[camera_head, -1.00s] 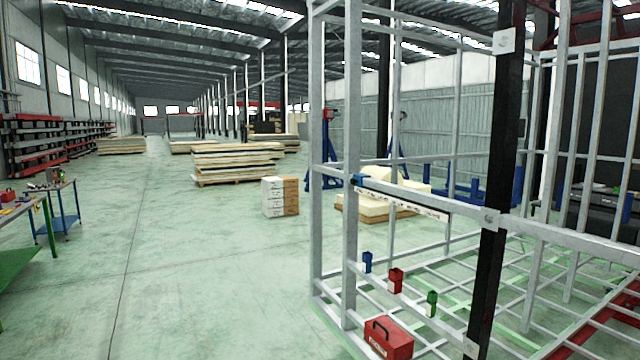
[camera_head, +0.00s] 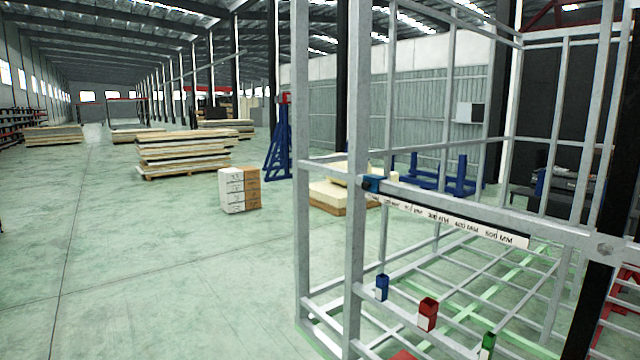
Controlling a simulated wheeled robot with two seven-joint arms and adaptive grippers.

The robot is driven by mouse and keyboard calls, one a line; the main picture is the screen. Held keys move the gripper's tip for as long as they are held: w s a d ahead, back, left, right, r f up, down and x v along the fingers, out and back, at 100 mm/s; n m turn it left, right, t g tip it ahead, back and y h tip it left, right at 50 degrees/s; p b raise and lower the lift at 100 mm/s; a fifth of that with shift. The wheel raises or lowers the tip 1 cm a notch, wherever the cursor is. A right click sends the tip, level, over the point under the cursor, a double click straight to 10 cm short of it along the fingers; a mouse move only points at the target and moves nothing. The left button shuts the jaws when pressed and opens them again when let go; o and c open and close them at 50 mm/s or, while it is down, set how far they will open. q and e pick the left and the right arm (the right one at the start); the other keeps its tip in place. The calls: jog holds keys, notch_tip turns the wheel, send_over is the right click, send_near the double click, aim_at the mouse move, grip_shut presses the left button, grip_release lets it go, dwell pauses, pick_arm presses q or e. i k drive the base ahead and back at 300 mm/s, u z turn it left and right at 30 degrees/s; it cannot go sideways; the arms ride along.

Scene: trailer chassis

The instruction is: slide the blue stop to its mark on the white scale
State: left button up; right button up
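The blue stop (camera_head: 373,184) sits on the grey horizontal rail of the metal frame, at the left end of the white scale, close to an upright post. The white scale (camera_head: 450,222) is a long strip along the front of that rail, with dark printed marks too small to read surely. A small pale piece (camera_head: 393,177) shows on the rail just right of the stop. Neither of my grippers is in view.
The trailer frame's upright post (camera_head: 357,150) stands just left of the stop. On a lower rail are a blue holder (camera_head: 382,287), a red holder (camera_head: 428,314) and a green holder (camera_head: 487,345). Stacked boxes (camera_head: 239,190) stand behind.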

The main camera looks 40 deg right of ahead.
aim_at(371, 183)
jog(key=z, duration=0.3)
jog(key=i, duration=0.95)
jog(key=z, duration=1.35)
jog(key=i, duration=0.75)
jog(key=z, duration=0.75)
